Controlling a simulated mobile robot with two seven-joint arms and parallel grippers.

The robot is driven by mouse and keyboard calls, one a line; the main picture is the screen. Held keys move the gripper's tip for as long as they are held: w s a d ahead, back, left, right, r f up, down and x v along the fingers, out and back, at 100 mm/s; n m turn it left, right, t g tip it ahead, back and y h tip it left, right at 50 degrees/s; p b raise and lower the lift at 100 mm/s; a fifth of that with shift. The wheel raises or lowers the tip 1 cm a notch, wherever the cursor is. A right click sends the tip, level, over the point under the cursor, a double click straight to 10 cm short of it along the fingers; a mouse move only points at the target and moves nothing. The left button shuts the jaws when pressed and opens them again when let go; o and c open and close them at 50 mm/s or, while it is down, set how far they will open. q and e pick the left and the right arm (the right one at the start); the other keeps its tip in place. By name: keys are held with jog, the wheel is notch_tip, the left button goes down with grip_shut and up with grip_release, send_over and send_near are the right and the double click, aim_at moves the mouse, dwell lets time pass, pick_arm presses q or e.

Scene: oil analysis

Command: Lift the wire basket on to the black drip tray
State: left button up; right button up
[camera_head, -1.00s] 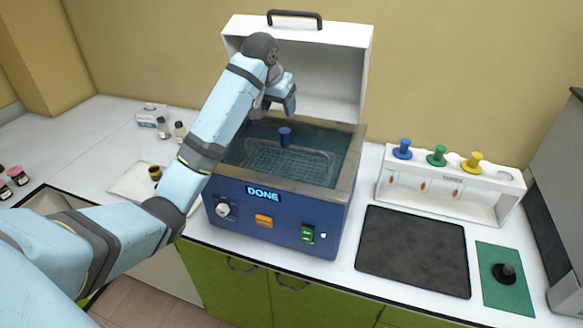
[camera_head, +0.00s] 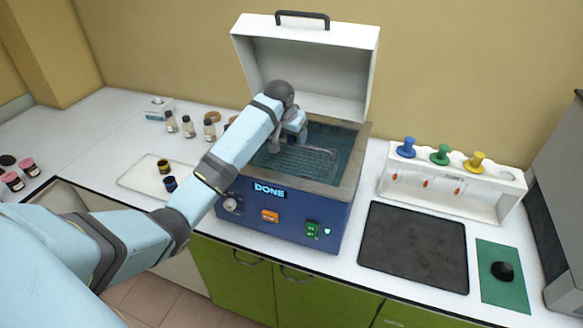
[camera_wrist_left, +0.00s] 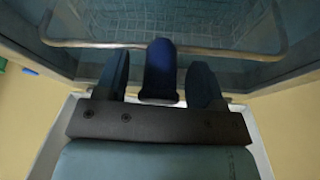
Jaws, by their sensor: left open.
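The wire basket (camera_head: 312,160) sits in the liquid of the blue bath (camera_head: 285,222), whose white lid stands open. My left gripper (camera_head: 277,143) is low over the bath, at the basket's far left part in the head view. In the left wrist view, its two open fingers (camera_wrist_left: 159,82) stand either side of the basket's blue grip (camera_wrist_left: 158,68), with gaps on both sides. The basket's wire frame (camera_wrist_left: 240,52) shows beyond them. The black drip tray (camera_head: 412,247) lies empty on the counter, right of the bath. My right gripper is not in view.
A white rack (camera_head: 455,190) with blue, green and yellow knobs stands behind the drip tray. A green mat (camera_head: 503,290) with a black knob lies right of it. Small bottles and jars stand left of the bath. The open lid (camera_head: 303,65) rises behind the bath.

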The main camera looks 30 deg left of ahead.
pick_arm(q)
jog(key=shift+r, duration=0.1)
jog(key=c, duration=1.1)
grip_shut()
